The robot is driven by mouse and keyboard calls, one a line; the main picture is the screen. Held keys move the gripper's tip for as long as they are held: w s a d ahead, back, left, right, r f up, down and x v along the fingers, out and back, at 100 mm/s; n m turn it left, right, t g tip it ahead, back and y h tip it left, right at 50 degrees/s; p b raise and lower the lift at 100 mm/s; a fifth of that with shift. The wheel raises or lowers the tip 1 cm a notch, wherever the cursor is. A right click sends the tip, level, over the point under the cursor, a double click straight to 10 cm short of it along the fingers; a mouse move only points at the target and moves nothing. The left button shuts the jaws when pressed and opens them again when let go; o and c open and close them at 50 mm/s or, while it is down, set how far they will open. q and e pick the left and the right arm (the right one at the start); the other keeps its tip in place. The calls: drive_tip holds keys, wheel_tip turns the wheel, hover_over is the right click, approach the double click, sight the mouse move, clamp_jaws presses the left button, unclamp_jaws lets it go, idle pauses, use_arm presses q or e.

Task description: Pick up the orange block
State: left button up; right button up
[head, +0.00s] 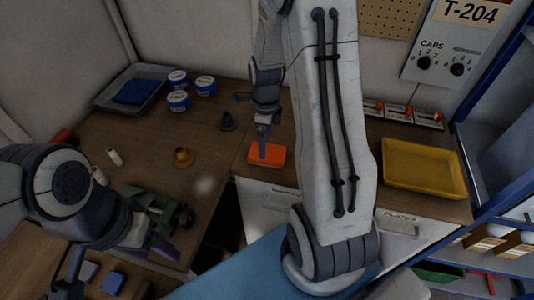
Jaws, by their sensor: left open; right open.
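The orange block (270,154) lies flat on the wooden counter near its front edge, in the middle of the head view. My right gripper (263,142) points down right over the block, with its fingertips at or just above the block's back left part. I cannot tell whether they touch it. The fingers hide a small part of the block. My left gripper (160,247) is at the lower left, open, far from the block, near a green device on the counter.
A yellow tray (424,168) sits at the right. A grey tray with a blue cloth (135,92) and several white-and-blue tubs (179,101) stand at the back left. A brass fitting (184,157) and a dark fitting (227,121) stand left of the block. A green device (157,207) lies lower left.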

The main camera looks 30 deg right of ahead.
sight(267, 151)
drive_tip(key=shift+d+f+p, duration=0.2)
drive_tip(key=shift+f+p, duration=0.55)
drive_tip(key=shift+f, duration=2.15)
drive_tip(key=c, duration=1.2)
drive_tip(key=shift+r, duration=0.5)
wheel_tip(267, 151, up, 3)
drive_tip(key=shift+w+f+b, duration=0.1)
drive_tip(key=shift+f+b, duration=0.1)
drive_tip(key=shift+b, duration=0.35)
drive_tip(key=s+d+r, duration=0.2)
drive_tip(key=d, duration=0.1)
drive_tip(key=s+d+r+b, duration=0.1)
drive_tip(key=s+d+r, duration=0.1)
drive_tip(key=d+r, duration=0.1)
drive_tip(key=s+d+r+b, duration=0.1)
drive_tip(key=s+d+r, duration=0.1)
drive_tip(key=d, duration=0.1)
drive_tip(key=shift+s+d+r, duration=0.25)
drive_tip(key=shift+s+d, duration=0.1)
drive_tip(key=shift+d, duration=0.05)
